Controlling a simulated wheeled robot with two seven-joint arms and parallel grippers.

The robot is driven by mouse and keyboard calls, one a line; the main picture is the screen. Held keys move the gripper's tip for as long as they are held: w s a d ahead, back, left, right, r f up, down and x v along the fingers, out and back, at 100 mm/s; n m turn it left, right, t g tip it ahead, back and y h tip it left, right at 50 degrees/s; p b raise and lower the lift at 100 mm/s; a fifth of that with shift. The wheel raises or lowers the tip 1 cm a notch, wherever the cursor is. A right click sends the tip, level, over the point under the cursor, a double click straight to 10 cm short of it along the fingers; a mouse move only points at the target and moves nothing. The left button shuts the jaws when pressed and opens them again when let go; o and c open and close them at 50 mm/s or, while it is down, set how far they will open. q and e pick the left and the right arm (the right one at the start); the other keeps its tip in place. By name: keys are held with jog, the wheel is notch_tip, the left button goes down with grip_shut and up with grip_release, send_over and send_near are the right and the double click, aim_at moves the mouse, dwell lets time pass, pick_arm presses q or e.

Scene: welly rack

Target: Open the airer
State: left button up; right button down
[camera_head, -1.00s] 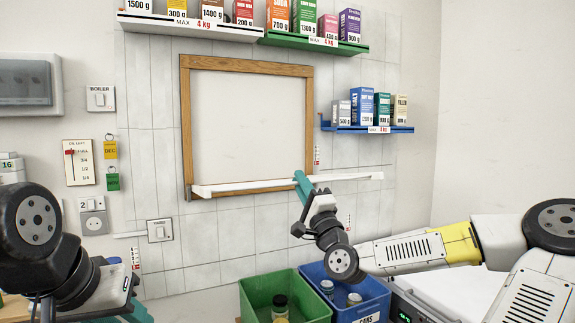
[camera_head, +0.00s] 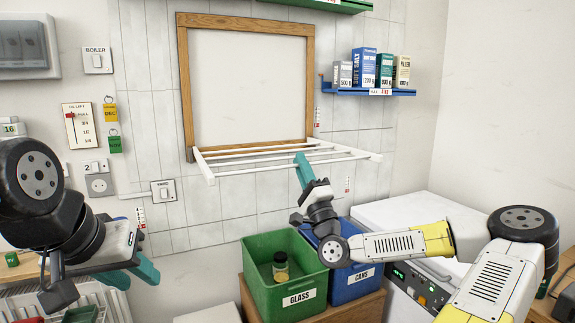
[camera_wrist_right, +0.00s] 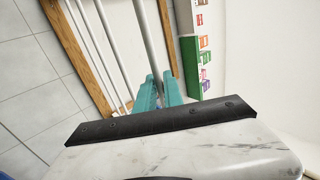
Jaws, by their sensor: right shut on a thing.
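The white airer (camera_head: 230,168) is mounted on the wall below a wooden frame. It is tilted out from the wall, with its rails spread apart and its front bar towards me. My right gripper (camera_head: 301,161) is shut on the front bar near its middle. In the right wrist view the teal fingers (camera_wrist_right: 158,92) close around a pale bar (camera_wrist_right: 150,40). My left gripper (camera_head: 137,275) hangs at the lower left, away from the airer, with its teal fingers apart and nothing seen between them.
A green GLASS bin (camera_head: 262,293) with a jar and a blue CANS bin (camera_head: 345,290) stand below the airer. A blue shelf (camera_head: 370,92) with boxes is at the right. A white appliance (camera_head: 400,215) stands at lower right. Switches line the left wall.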

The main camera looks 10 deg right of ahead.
jog(key=c, duration=1.8)
grip_release()
jog(key=shift+d+r, duration=0.1)
jog(key=shift+d, duration=0.05)
jog(key=v, duration=0.8)
